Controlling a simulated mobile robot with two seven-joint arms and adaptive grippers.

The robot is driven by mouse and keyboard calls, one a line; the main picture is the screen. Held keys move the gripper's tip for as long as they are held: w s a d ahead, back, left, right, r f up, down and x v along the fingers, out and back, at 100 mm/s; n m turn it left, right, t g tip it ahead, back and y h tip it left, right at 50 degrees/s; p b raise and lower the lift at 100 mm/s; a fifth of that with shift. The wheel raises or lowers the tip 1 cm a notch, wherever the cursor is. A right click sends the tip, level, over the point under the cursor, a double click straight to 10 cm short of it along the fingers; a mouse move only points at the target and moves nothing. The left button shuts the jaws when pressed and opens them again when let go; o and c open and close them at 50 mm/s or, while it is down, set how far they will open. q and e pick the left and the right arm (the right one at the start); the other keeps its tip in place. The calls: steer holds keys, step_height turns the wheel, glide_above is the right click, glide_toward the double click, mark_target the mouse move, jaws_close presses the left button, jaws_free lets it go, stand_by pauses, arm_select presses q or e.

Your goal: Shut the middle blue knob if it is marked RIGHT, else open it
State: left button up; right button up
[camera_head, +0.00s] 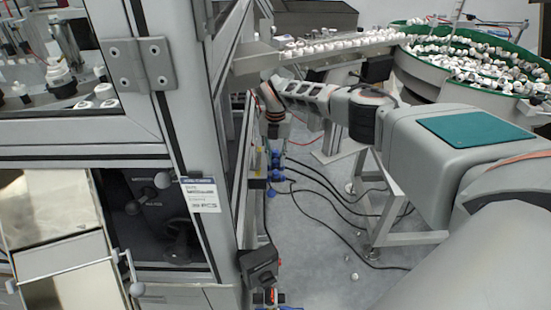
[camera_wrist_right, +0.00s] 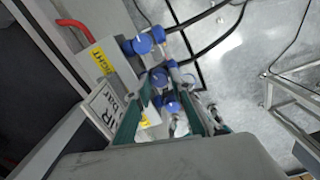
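Several blue knobs show in the right wrist view: an upper knob (camera_wrist_right: 143,44), a middle knob (camera_wrist_right: 159,78) and a lower knob (camera_wrist_right: 172,105). A yellow label (camera_wrist_right: 101,60) beside the upper knob ends in "IGHT". Another yellow label (camera_wrist_right: 145,122) is partly hidden by a finger and unreadable. No label can be clearly matched to the middle knob. My right gripper (camera_wrist_right: 167,92) is open, its green fingers on either side of the middle and lower knobs; contact cannot be told. The knobs (camera_head: 275,165) look small in the head view, below my right gripper (camera_head: 276,121). My left gripper is not in view.
A white "AIR bar" sign (camera_wrist_right: 102,110) is close to the left finger. Black hoses (camera_head: 325,205) run from the knobs across the floor. The machine frame (camera_head: 195,130) stands left, and a green-rimmed bowl of caps (camera_head: 470,55) stands back right.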

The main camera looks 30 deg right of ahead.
mark_target(276, 160)
steer(key=shift+r, duration=4)
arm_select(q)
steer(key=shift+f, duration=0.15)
arm_select(e)
steer(key=m+b, duration=0.1)
steer(key=m, duration=0.1)
steer(key=m+b, duration=0.1)
steer(key=m, duration=0.1)
steer(key=m+b, duration=0.2)
steer(key=shift+w+d+f, duration=0.1)
steer(key=shift+f, duration=0.3)
steer(key=shift+m+b, duration=0.35)
steer(key=shift+m, duration=0.35)
steer(key=shift+r+m+b, duration=0.1)
steer(key=shift+m+b, duration=0.2)
steer(key=shift+m, duration=0.5)
step_height(276, 160, down, 7)
steer(key=shift+f+b, duration=0.2)
steer(key=shift+b, duration=0.45)
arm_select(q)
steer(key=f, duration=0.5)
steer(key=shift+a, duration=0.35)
